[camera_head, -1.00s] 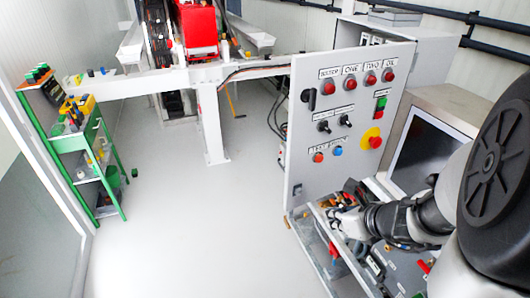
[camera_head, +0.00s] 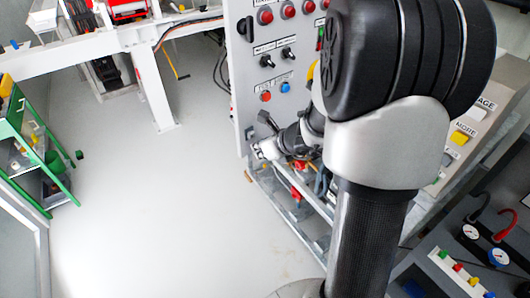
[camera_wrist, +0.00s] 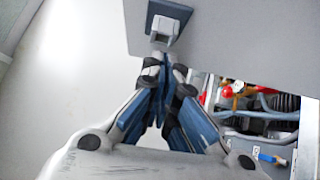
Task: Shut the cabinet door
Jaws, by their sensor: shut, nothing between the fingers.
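The cabinet door (camera_head: 255,75) is a light grey panel with labelled red lamps, black switches and buttons. It stands open, with the wired cabinet interior (camera_head: 300,180) showing beside its lower edge. My gripper (camera_head: 257,152) is low at the door's lower part in the head view. In the wrist view the door (camera_wrist: 230,40) fills the upper right, with a square dark latch plate (camera_wrist: 180,12) near its edge. My gripper (camera_wrist: 158,62) has its fingertips together just below this latch, empty. I cannot tell whether they touch it. My arm hides the door's right side.
A green shelf cart (camera_head: 25,140) stands at the left, and a white frame leg (camera_head: 152,90) is behind. The grey floor (camera_head: 150,220) between them is clear. A console with gauges (camera_head: 470,232) is at the lower right.

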